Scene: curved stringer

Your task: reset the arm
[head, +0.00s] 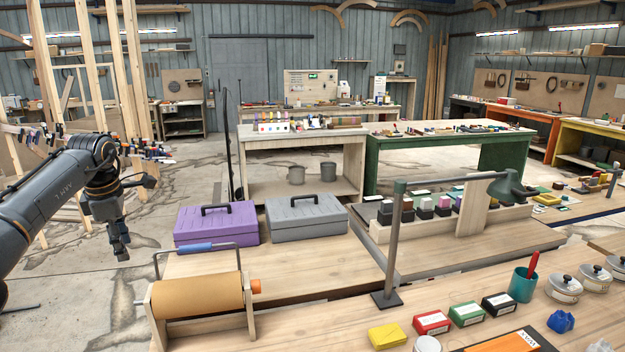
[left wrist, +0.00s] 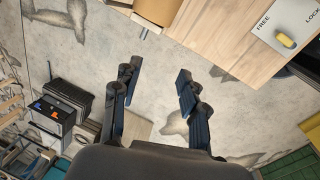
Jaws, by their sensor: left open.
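My left arm comes in from the left in the head view, and its gripper (head: 121,243) hangs pointing down over the concrete floor, left of the purple toolbox. In the left wrist view the same gripper (left wrist: 160,92) has its two dark fingers spread wide apart. Only bare floor shows between the fingers, and they touch nothing. My right gripper is in neither view.
A purple toolbox (head: 215,227) and a grey toolbox (head: 305,222) stand on the workbench (head: 340,262). A brown paper roll (head: 197,296) sits at its front left. A lamp post (head: 393,240) rises from the bench.

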